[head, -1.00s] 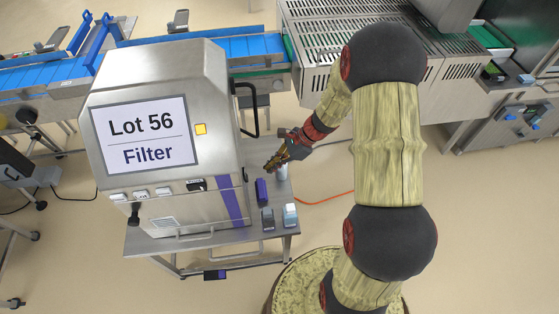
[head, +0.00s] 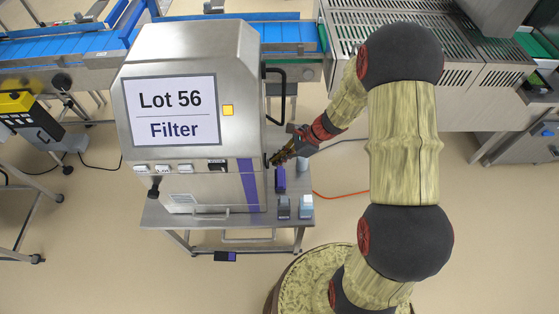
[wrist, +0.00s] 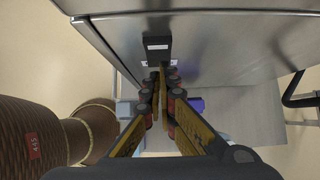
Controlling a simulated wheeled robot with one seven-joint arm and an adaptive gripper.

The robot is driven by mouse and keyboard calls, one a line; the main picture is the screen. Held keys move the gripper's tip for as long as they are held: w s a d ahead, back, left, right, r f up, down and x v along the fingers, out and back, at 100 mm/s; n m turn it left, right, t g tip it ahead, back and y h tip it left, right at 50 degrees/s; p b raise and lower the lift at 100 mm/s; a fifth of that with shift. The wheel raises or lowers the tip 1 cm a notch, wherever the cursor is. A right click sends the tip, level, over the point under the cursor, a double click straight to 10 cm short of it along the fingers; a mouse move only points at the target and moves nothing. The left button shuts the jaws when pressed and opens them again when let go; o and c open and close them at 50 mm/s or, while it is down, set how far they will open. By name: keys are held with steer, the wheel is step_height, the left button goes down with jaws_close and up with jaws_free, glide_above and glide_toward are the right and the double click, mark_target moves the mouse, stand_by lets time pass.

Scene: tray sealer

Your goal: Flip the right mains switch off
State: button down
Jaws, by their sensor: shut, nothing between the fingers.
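The steel machine (head: 190,60) with the "Lot 56 Filter" sign stands on a small steel table. In the wrist view a black switch block (wrist: 157,47) with white labels is on the machine's side wall, just beyond my fingertips; I take it for the right mains switch. Its lever position cannot be made out. In the head view it is a small dark spot (head: 267,160) at the machine's right edge. My gripper (head: 275,160) is shut and empty beside that wall. In the wrist view its fingertips (wrist: 162,72) are at the block's lower edge; contact cannot be told.
A black handle (head: 283,95) sticks out from the machine's right side above my gripper. An orange cable (head: 340,195) lies on the floor.

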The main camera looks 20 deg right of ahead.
steer(key=shift+a+f+y+b, duration=0.2)
steer(key=shift+y+b, duration=0.1)
steer(key=shift+b, duration=0.05)
steer(key=shift+r+p, duration=0.65)
steer(key=shift+r, duration=0.15)
